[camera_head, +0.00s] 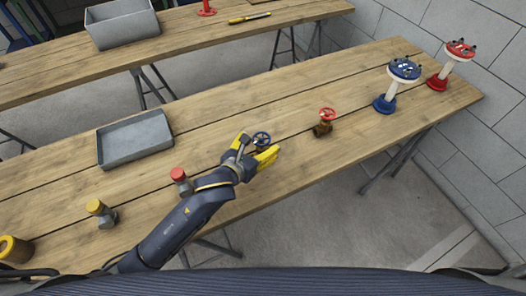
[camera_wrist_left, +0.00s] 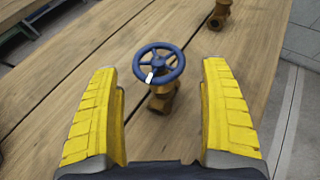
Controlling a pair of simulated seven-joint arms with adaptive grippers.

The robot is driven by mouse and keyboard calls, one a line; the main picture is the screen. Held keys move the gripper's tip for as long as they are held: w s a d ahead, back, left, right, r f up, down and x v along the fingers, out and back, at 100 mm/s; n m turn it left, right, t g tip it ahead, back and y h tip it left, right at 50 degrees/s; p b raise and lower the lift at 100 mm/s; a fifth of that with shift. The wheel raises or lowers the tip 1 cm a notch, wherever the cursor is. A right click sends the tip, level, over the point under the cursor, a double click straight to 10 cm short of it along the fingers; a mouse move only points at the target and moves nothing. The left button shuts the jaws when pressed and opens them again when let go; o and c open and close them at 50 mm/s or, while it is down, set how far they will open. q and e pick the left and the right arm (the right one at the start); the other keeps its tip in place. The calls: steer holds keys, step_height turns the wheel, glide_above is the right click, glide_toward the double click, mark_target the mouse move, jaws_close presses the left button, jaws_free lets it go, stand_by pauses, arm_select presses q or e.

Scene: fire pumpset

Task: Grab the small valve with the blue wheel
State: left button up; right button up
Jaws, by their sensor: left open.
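The small valve has a blue wheel (camera_head: 261,138) on a brass body and stands upright on the near wooden table. In the left wrist view, the blue wheel (camera_wrist_left: 158,62) and the brass body (camera_wrist_left: 160,98) show between and just beyond the yellow fingers. My left gripper (camera_head: 259,156) is open around the near side of the valve, with nothing held. It also shows in the left wrist view (camera_wrist_left: 160,95), one finger on each side. In the head view the fingers hide most of the valve's body. My right gripper does not show.
A small valve with a red wheel (camera_head: 325,118) stands to the right. A grey tray (camera_head: 135,140) lies behind. Tall blue (camera_head: 403,70) and red (camera_head: 460,50) wheeled pieces stand at the far right. The table's front edge is close.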

arm_select(q)
steer(key=shift+x, duration=1.35)
steer(key=shift+c, duration=0.3)
jaws_close()
